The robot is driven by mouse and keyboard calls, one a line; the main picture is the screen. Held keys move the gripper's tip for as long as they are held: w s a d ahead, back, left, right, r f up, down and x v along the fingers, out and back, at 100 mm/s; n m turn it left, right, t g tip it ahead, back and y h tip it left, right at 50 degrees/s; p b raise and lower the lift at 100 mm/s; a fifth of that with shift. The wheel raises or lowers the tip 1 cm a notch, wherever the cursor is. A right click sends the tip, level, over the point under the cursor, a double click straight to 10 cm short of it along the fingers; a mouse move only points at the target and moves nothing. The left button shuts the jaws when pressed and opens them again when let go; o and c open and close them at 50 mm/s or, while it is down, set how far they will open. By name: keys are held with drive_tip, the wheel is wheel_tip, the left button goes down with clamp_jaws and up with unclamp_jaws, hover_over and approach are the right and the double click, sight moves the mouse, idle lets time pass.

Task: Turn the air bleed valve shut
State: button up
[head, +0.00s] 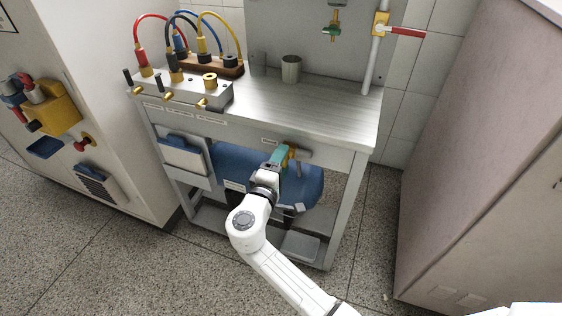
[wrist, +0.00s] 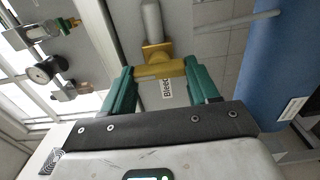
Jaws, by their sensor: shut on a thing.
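The air bleed valve (wrist: 158,68) is a yellow body and handle on the end of a grey pipe (wrist: 152,22) in the wrist view. A white label reading "Bleed" (wrist: 167,88) shows beside it. In the head view the valve (head: 291,151) sits under the bench top, in front of the blue tank (head: 307,182). My gripper (wrist: 163,76) has green fingers, one on each side of the yellow handle, and is shut on it. In the head view my gripper (head: 279,155) partly hides the valve.
The bench (head: 300,100) overhangs the valve closely. A hose manifold (head: 190,90) and a metal cup (head: 291,69) stand on top. A red-handled valve (head: 405,31) is on the upright pipe.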

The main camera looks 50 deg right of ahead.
drive_tip(key=o, duration=1.1)
drive_tip(key=shift+c, duration=0.2)
drive_tip(key=shift+a, duration=0.15)
drive_tip(key=p+v, duration=0.1)
drive_tip(key=v, duration=0.9)
drive_tip(key=shift+a, duration=0.3)
drive_tip(key=shift+s, duration=0.15)
drive_tip(key=s+d+f+m+g+y, duration=0.3)
drive_tip(key=s+f+m+g+y, duration=0.2)
drive_tip(key=s+f+y, duration=0.9)
drive_tip(key=s+a+r+y, duration=0.1)
drive_tip(key=s+a+y, duration=0.2)
drive_tip(key=s+a, duration=0.5)
wheel_tip(320, 180, up, 18)
drive_tip(key=d+p, duration=0.1)
drive_tip(key=p, duration=1.7)
drive_tip(key=shift+s, duration=0.45)
